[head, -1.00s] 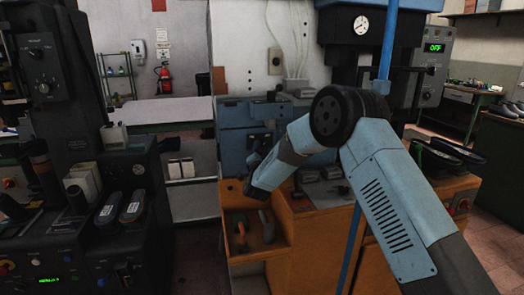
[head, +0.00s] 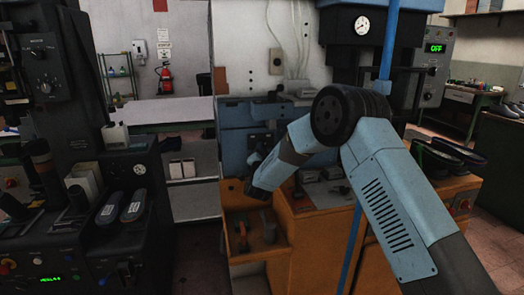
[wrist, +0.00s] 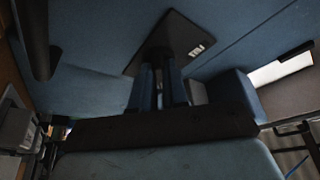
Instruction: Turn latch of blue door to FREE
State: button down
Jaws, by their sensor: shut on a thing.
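The blue door (head: 233,148) stands behind my arm in the head view, above the orange cabinet. It fills the upper part of the wrist view (wrist: 95,45). A dark plate (wrist: 183,28) sits on it with a small white label (wrist: 197,48) whose lettering I cannot read. The dark latch (wrist: 160,52) stands out from this plate. My gripper (wrist: 161,80) is shut on the latch, with one finger on each side of it. The fingers hide part of the latch, so its exact angle is hard to tell. My arm hides most of the gripper in the head view.
An orange cabinet (head: 330,255) with an open tray of tools (head: 250,238) lies below the door. A blue vertical pole (head: 388,50) stands close to my arm. A black machine (head: 60,230) is at left. A dark handle (wrist: 38,38) juts out in the wrist view.

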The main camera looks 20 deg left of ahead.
jog(key=shift+w+d, duration=0.2)
jog(key=shift+w, duration=0.05)
jog(key=n+y, duration=0.1)
jog(key=n, duration=0.2)
jog(key=n+y, duration=0.2)
jog(key=n, duration=0.1)
jog(key=shift+w+d, duration=0.15)
jog(key=shift+d, duration=0.05)
jog(key=n+y, duration=0.1)
jog(key=n, duration=0.2)
jog(key=n+g+y, duration=0.1)
jog(key=n+y, duration=0.1)
jog(key=n, duration=0.1)
jog(key=shift+w+d+r+n, duration=0.1)
jog(key=shift+d+n, duration=0.05)
jog(key=shift+n, duration=0.25)
jog(key=n+g+y, duration=0.1)
jog(key=n, duration=0.2)
jog(key=n+g+y, duration=0.1)
jog(key=n, duration=0.2)
jog(key=shift+w+d+r+n+y, duration=0.1)
jog(key=shift+w+d+n+y, duration=0.1)
jog(key=shift+n+y, duration=0.15)
jog(key=shift+d+r+n+g+y, duration=0.1)
jog(key=shift+n+g+y, duration=0.5)
jog(key=shift+n, duration=0.85)
jog(key=shift+n+g+y, duration=0.15)
jog(key=shift+n+g, duration=0.75)
jog(key=shift+n, duration=0.5)
